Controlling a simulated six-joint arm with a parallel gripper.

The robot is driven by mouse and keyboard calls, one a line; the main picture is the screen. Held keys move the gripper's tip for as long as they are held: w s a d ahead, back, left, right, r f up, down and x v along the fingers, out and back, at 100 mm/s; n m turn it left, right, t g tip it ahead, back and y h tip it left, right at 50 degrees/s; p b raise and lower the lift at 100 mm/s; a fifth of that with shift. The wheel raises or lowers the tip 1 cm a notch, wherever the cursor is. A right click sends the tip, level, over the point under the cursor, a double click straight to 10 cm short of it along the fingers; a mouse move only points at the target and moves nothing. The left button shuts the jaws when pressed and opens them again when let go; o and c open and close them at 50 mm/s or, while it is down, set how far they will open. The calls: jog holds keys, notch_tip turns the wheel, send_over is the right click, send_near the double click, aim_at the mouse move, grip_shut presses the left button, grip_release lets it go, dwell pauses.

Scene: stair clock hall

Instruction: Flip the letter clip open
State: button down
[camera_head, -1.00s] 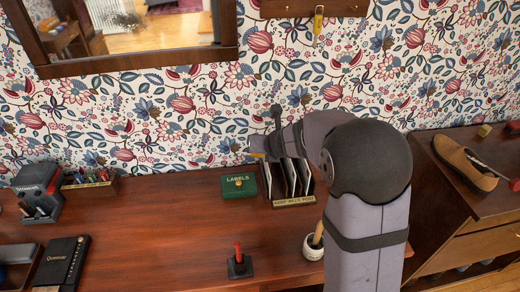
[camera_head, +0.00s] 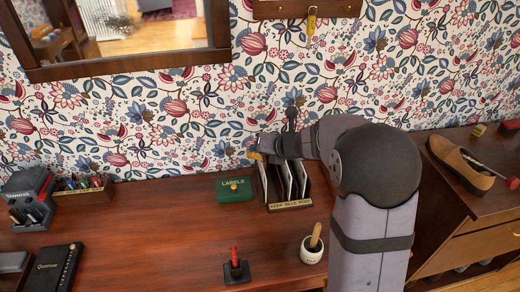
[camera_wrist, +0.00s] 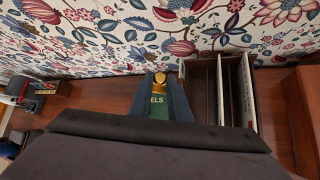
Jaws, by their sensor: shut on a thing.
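A brass-yellow piece, which looks like the letter clip (camera_wrist: 160,87), sits between my gripper's fingertips in the wrist view. My gripper (camera_wrist: 160,95) is shut on it, above the back of the green labels box. In the head view my gripper (camera_head: 257,150) is at the upper left of the dark letter rack (camera_head: 290,205). A yellow bit shows at the fingertips there, but how the clip joins the rack is hard to see. The letter rack (camera_wrist: 250,65) holds upright pale letters and stands right of the fingers. My arm hides part of the rack's right side.
The green labels box (camera_head: 226,189) stands just left of the rack. A black base with a red lever (camera_head: 236,268) and a white pot with a wooden handle (camera_head: 312,247) stand in front. The wallpapered wall is close behind. The desk's left middle is clear.

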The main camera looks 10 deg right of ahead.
jog(key=c, duration=1.7)
grip_release()
jog(key=shift+o, duration=0.2)
jog(key=shift+r, duration=0.1)
jog(key=p+v, duration=0.1)
jog(key=v, duration=0.6)
jog(key=shift+s+d, duration=0.1)
